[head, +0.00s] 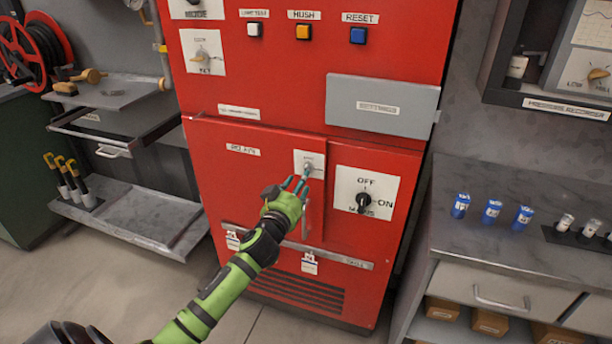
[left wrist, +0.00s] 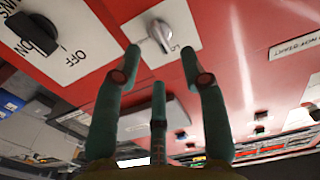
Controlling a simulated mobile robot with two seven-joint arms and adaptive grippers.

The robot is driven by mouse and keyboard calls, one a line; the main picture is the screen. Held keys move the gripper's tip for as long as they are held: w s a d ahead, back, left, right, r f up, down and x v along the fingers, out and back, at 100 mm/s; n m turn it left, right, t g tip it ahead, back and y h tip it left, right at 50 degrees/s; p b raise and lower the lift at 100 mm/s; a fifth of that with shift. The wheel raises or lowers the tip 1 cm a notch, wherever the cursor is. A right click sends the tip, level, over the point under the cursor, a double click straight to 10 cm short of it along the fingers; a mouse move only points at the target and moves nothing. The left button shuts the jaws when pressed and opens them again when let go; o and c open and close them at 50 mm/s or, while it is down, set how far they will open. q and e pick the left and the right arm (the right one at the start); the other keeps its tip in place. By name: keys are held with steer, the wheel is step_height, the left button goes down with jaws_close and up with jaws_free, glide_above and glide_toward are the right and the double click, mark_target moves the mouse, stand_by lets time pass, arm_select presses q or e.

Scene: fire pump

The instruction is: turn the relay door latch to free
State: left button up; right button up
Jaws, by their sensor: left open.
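The relay door (head: 245,180) is a red panel on the red cabinet and looks shut. Its latch (head: 309,167) is a small silvery knob on a white plate at the door's upper right; it also shows in the left wrist view (left wrist: 162,36). The plate's lettering is too small or hidden to read fully. My left gripper (head: 298,183) is open with its teal fingers just in front of and below the latch. In the left wrist view the knob lies just beyond the gap between the fingertips (left wrist: 161,55), with no clear contact. My right gripper is out of view.
A black OFF/ON rotary switch (head: 363,202) sits close right of the latch. A grey settings cover (head: 382,106) is above it. A door handle (head: 314,218) and a grey rail (head: 340,258) lie below. A counter (head: 500,240) stands to the right.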

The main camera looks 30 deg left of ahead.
arm_select(q)
steer(key=x, duration=0.5)
steer(key=shift+w, duration=0.3)
